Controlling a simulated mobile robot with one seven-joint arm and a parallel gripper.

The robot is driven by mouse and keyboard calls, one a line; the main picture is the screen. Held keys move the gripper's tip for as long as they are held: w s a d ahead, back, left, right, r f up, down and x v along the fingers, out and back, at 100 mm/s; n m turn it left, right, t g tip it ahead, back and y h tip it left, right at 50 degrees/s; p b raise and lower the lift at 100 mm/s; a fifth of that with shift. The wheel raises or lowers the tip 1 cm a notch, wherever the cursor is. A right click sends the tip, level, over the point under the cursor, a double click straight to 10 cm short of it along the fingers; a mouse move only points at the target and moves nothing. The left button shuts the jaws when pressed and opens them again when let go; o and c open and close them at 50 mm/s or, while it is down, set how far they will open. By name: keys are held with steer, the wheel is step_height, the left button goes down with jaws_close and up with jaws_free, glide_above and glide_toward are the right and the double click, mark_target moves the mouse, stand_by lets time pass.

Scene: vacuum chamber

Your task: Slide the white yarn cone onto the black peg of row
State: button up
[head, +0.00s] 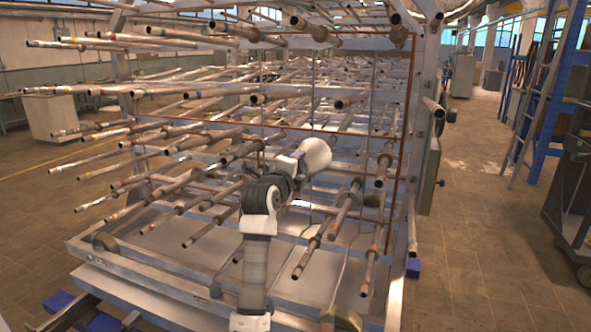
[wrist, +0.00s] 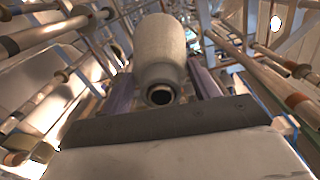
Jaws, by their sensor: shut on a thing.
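The white yarn cone (head: 316,155) is held at the end of my arm, in front of the rack's pegs. In the wrist view the cone (wrist: 160,50) lies between the two fingers, its dark round opening facing the camera. My gripper (wrist: 161,82) is shut on it; in the head view the gripper (head: 297,163) is small and partly hidden by my arm. Many pegs stick out of the rack, several with coloured bands, such as a red-banded peg (head: 369,271). I cannot tell which is the black peg. No peg is visibly inside the cone.
The metal rack frame (head: 402,180) surrounds rows of closely spaced pegs on both sides of my gripper. Pegs also pass close by in the wrist view, such as a brown-banded peg (wrist: 297,101) at right. Open floor (head: 480,230) lies right of the rack, with a blue ladder frame beyond.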

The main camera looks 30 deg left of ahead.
steer(key=shift+w+r, duration=0.1)
steer(key=shift+w, duration=0.05)
stand_by(0.3)
steer(key=shift+w+a+p, duration=0.1)
steer(key=shift+w+p, duration=0.35)
steer(key=o, duration=1.7)
steer(key=shift+o, duration=0.2)
steer(key=shift+f, duration=0.25)
steer(key=b+v, duration=0.5)
steer(key=v, duration=0.8)
steer(key=shift+s+r, duration=0.2)
steer(key=shift+s, duration=0.15)
